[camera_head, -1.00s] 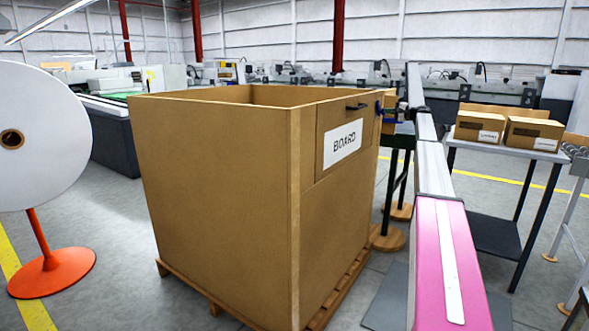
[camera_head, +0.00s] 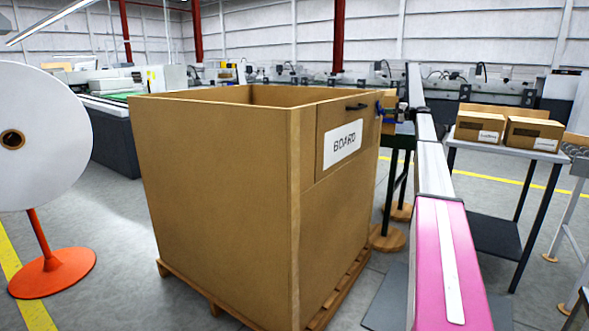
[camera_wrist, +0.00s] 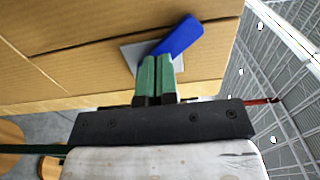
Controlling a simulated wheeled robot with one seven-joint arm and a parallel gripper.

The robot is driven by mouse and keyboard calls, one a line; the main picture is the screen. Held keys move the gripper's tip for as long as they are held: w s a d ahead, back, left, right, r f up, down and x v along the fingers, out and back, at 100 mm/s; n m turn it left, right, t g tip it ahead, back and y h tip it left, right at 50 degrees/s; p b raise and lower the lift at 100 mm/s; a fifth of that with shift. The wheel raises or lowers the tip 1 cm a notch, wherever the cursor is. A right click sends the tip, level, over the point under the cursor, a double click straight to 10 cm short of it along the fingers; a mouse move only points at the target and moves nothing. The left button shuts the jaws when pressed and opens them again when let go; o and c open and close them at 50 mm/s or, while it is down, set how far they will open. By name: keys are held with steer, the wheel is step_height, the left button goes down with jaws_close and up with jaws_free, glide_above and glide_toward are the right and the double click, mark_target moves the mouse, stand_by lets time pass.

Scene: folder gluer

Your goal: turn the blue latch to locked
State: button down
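The blue latch (camera_wrist: 182,36) shows in the wrist view as a flat bar on a grey plate (camera_wrist: 134,56) fixed to the cardboard-brown bin. It lies slanted, its free end up and to the right. My gripper (camera_wrist: 157,60) has two green fingers close together, their tips at the lower left end of the latch. The fingers hide that end, and I see nothing clearly held between them. In the head view the latch (camera_head: 379,108) is a small blue spot at the right edge of the bin's front panel, with my gripper (camera_head: 388,110) beside it.
The large BOARD bin (camera_head: 220,190) stands on a wooden pallet (camera_head: 190,287). A panel with a dark handle (camera_head: 357,106) is near the latch. A table (camera_head: 510,150) with boxes stands at right. A white roll (camera_head: 45,140) on an orange stand is at left.

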steer(key=shift+w+a+f, duration=0.25)
steer(key=shift+w+a, duration=0.15)
steer(key=shift+a, duration=0.15)
steer(key=shift+a+f, duration=0.1)
steer(key=shift+f, duration=1.15)
glide_toward(375, 115)
steer(key=shift+s+d, duration=0.55)
steer(key=shift+s, duration=0.5)
steer(key=shift+d, duration=0.15)
